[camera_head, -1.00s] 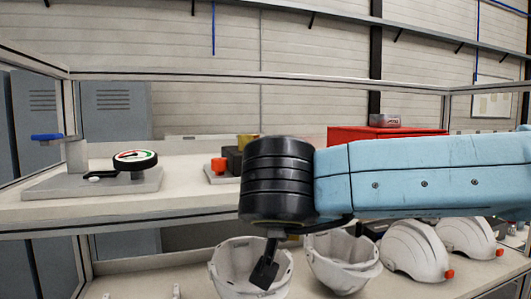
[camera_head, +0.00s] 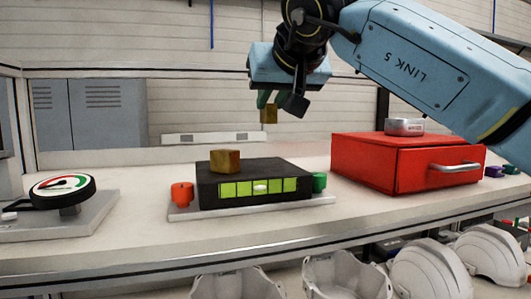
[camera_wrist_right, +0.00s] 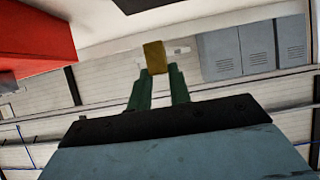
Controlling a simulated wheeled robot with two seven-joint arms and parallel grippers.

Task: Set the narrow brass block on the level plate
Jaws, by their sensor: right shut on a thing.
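My right gripper (camera_head: 268,100) hangs high in the head view. Its green fingers are shut on the narrow brass block (camera_head: 269,114). The block sticks out past the fingertips, and it also shows in the right wrist view (camera_wrist_right: 154,56). The level plate (camera_head: 295,172) is a black slab with a lit green vial and a pale bubble near its middle. A wider brass block (camera_head: 225,161) sits on the plate's top toward the left. The held block appears above the plate, with a clear gap between them. My left gripper is not in view.
An orange-red knob (camera_head: 181,194) and a green knob (camera_head: 319,182) flank the plate on its grey base. A red drawer box (camera_head: 375,163) with a metal tin on top stands to the right. A dial gauge (camera_head: 62,191) stands left. White helmet shells (camera_head: 430,272) lie below.

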